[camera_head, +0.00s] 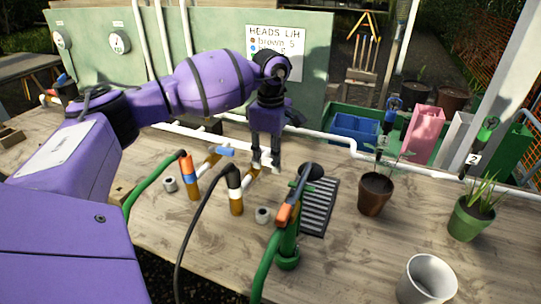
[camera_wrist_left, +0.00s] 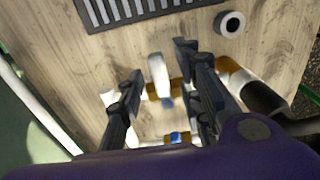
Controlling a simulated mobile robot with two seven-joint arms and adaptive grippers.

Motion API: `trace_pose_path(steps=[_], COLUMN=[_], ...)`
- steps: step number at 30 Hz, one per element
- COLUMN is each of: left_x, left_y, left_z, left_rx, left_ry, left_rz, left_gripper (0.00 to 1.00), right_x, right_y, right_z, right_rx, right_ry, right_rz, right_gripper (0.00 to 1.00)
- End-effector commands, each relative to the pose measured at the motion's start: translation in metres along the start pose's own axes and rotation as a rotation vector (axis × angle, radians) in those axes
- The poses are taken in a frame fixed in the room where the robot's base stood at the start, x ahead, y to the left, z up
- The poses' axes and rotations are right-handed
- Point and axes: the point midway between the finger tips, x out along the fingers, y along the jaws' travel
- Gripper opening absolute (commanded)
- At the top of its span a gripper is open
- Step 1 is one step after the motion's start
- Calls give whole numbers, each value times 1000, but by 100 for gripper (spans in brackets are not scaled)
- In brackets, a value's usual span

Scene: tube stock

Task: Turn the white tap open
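The white tap (camera_wrist_left: 158,75) shows in the left wrist view as a white lever on a brass-coloured pipe piece. In the head view its lever (camera_head: 265,157) is partly hidden by my fingers. In the left wrist view the two fingers of my left gripper (camera_wrist_left: 159,64) are apart, one on each side of the white lever, with gaps visible. I cannot tell any contact. My right gripper is in neither view.
A blue-handled tap (camera_head: 222,151) stands just left. A black hose (camera_head: 234,172) and a green hose (camera_head: 156,175) run nearby. A green standpipe (camera_head: 287,245) with an orange lever stands in front, beside a dark grate (camera_head: 318,208). Potted plants stand right.

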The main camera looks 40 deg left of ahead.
Motion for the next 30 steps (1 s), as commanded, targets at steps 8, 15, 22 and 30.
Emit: trace_pose_path(steps=[8, 15, 22, 30], left_x=[0, 0, 0, -1], left_y=[0, 0, 0, 2], left_z=[0, 0, 0, 0], left_rx=[0, 0, 0, -43], left_ry=[0, 0, 0, -1], left_rz=[0, 0, 0, 0], left_gripper=[22, 0, 0, 0], right_x=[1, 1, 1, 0], right_y=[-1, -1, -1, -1], right_z=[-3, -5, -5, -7], right_rx=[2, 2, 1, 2], right_ry=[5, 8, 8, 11], right_rz=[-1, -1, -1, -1], right_gripper=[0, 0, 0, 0])
